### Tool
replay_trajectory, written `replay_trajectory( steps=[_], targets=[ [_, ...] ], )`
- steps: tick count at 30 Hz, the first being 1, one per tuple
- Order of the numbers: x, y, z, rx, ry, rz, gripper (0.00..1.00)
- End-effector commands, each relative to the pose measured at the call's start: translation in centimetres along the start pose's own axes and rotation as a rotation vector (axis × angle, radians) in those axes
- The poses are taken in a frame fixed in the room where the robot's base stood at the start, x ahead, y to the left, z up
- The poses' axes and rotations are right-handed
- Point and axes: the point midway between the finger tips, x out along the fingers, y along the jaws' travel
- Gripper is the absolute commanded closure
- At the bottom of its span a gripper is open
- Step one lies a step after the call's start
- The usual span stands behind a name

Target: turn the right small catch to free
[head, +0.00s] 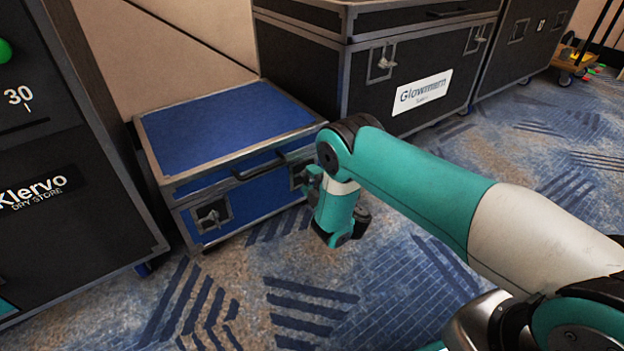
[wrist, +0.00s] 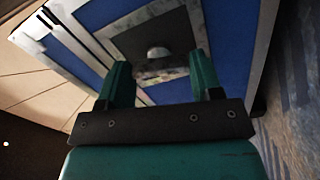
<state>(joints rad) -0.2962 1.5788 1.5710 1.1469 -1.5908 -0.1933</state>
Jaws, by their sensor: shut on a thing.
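The blue case (head: 225,125) with grey metal edges stands low on the carpet. The right small catch is on its front face near the right corner; its recessed plate (head: 297,170) is mostly hidden behind my gripper (head: 309,178) in the head view. In the wrist view the catch (wrist: 158,53) lies between the two teal fingers of my gripper (wrist: 160,78), which are shut on it. Whether it is turned I cannot tell. The left small catch (head: 211,216) shows uncovered on the same front face.
The case's black handle (head: 258,168) is left of my gripper. A dark cabinet (head: 70,150) stands close at the left. Large black flight cases (head: 405,65) stand behind and to the right. The patterned carpet (head: 300,290) in front is clear.

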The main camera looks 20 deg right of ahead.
Motion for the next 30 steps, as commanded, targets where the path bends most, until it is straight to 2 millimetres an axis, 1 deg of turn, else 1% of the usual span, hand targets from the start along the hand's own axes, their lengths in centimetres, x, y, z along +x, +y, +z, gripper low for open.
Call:
replay_trajectory(
  steps=[6, 12, 18, 30],
  targets=[
    [-0.04, -0.03, 0.12, -0.135, -0.004, -0.001, 0.64],
    [-0.04, -0.04, 0.14, -0.211, -0.004, -0.001, 0.64],
    [-0.04, -0.05, 0.16, -0.243, -0.004, -0.001, 0.64],
    [-0.04, -0.06, 0.15, -0.248, -0.004, -0.001, 0.64]
  ],
)
